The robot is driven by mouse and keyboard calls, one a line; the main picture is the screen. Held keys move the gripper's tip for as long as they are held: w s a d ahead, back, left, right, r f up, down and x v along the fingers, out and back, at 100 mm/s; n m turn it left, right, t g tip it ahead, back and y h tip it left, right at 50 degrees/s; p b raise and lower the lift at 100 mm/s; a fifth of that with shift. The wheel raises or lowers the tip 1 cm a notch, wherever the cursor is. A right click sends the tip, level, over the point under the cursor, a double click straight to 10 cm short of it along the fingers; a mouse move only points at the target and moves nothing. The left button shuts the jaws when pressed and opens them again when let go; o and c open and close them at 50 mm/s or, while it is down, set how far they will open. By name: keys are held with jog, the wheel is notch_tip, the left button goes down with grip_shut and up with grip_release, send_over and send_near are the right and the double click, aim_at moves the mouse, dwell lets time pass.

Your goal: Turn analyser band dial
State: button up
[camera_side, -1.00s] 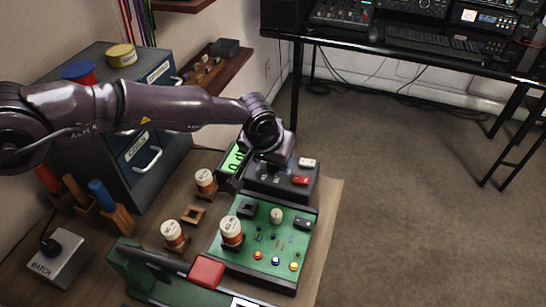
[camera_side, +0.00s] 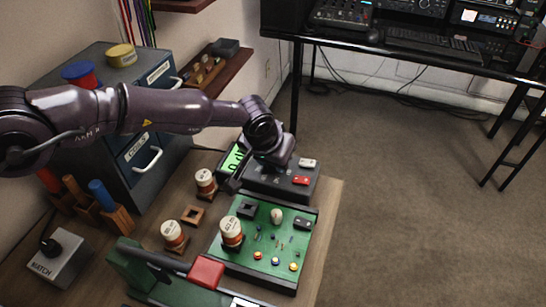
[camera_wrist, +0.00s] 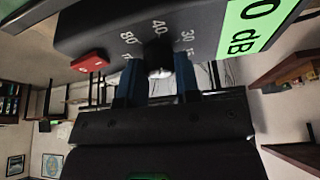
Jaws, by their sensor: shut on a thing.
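The analyser (camera_side: 262,187) is a dark box with a green display (camera_side: 234,159), at the back of the bench in the side view. In the wrist view its display (camera_wrist: 255,22) reads 0 dB, partly cut off. Its band dial (camera_wrist: 159,72) sits below a printed scale with 40 and 30 among the marks. My gripper (camera_wrist: 158,82) has its two blue fingers on either side of the dial, shut on it. In the side view my wrist (camera_side: 268,135) comes down over the analyser and hides the dial and most of the fingers.
Labelled spools (camera_side: 205,181) stand to the left. A grey cabinet (camera_side: 115,68) stands behind my arm.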

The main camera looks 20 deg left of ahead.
jog(key=m+h, duration=0.1)
jog(key=m, duration=0.2)
jog(key=shift+a+m+g, duration=0.1)
jog(key=shift+m+g, duration=0.2)
jog(key=m+h, duration=0.1)
jog(key=m, duration=0.2)
jog(key=shift+m+g+h, duration=0.3)
jog(key=shift+g, duration=0.1)
jog(key=m+g, duration=0.1)
jog(key=m, duration=0.2)
jog(key=shift+m+h, duration=0.3)
jog(key=shift+h, duration=0.1)
jog(key=shift+m+g, duration=0.8)
jog(key=shift+m, duration=1.1)
jog(key=shift+a, duration=0.1)
jog(key=o, duration=0.9)
jog(key=shift+w, duration=0.1)
